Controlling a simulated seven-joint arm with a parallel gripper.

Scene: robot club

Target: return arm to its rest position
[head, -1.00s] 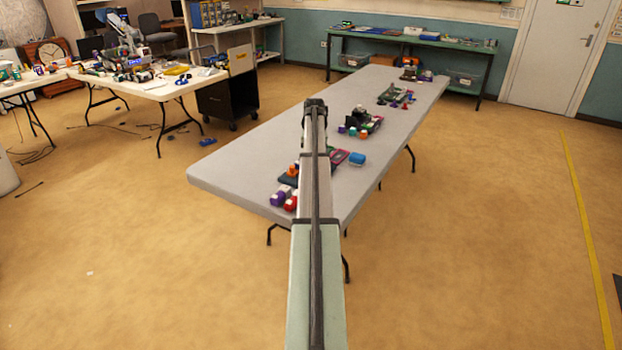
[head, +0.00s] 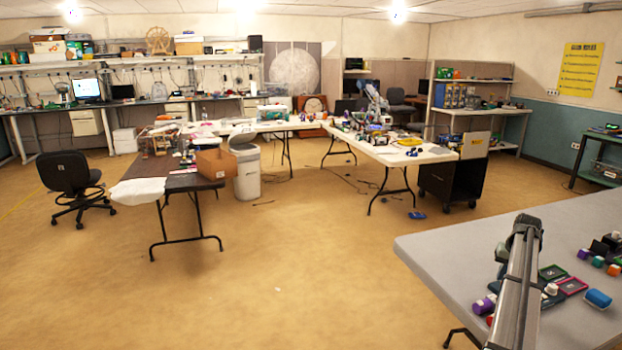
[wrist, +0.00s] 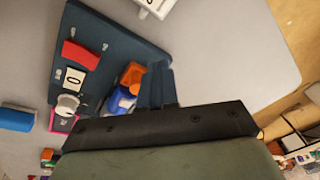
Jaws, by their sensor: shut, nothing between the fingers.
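My gripper (wrist: 160,75) shows in the wrist view, its dark fingers together with nothing between them. In the head view my arm reaches up from the bottom right over the table; the fingers cannot be made out there.
The grey table (head: 440,255) holds a purple cylinder (head: 484,306), a blue block (head: 598,298) and a pink-edged tray (head: 572,285). White tables (head: 400,152), a bin (head: 247,170) and a black chair (head: 72,185) stand farther off. Open floor lies left of the grey table.

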